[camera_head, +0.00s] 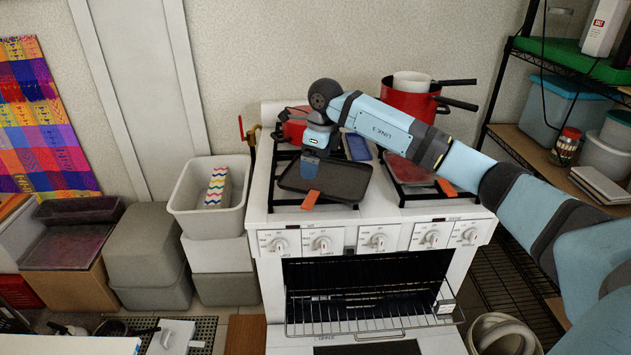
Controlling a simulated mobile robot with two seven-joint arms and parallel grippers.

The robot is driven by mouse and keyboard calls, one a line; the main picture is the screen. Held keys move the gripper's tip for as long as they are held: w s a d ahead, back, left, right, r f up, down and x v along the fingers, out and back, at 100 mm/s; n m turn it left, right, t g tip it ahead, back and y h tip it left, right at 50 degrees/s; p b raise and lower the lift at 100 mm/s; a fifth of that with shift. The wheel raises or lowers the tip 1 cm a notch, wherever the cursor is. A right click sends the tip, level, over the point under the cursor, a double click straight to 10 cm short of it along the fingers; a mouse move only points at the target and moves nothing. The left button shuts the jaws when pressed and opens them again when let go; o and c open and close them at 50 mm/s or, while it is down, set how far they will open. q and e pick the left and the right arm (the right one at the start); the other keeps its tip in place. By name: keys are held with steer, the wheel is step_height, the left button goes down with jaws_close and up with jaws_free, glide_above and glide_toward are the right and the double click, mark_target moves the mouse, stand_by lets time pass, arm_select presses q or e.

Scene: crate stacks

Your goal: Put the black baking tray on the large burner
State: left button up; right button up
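The black baking tray (345,182) lies over the front left grate of the white stove (262,200), with its surface facing up. It covers most of that burner. Which burner is the large one cannot be told. My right arm comes in from the right across the stove. Its gripper (310,168) points down at the left part of the tray and overlaps it in the picture. The fingertips are too small and partly hidden to tell whether they touch or grip the tray. My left gripper is not in view.
A red pot (408,102) stands at the back right of the stove, its handles pointing right. Another red pot (294,125) is at the back left. A dark reddish tray (410,169) lies on the right grate. The oven door (360,345) is open below.

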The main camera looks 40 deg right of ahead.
steer(key=s+a+f+m+t+y, duration=0.15)
steer(key=s+a+f+y, duration=0.35)
steer(key=a, duration=0.5)
steer(key=s+a+f+m+t+y, duration=0.1)
steer(key=s+a+f+m+y, duration=0.15)
steer(key=a+y, duration=0.55)
steer(key=s+a+f+m+t+y, duration=0.1)
steer(key=s+a+f+m+y, duration=0.3)
steer(key=a, duration=0.7)
steer(key=s+d+f+m+t+h, duration=0.3)
steer(key=s+f+m+h, duration=0.4)
steer(key=m, duration=0.9)
steer(key=s+d+f+m+t+h, duration=0.3)
steer(key=s+f+m+h, duration=0.4)
steer(key=s+f+m, duration=0.6)
steer(key=s+m, duration=0.2)
steer(key=m, duration=0.1)
steer(key=shift+s+f+h, duration=0.25)
steer(key=shift+s+h, duration=0.05)
steer(key=shift+a, duration=0.1)
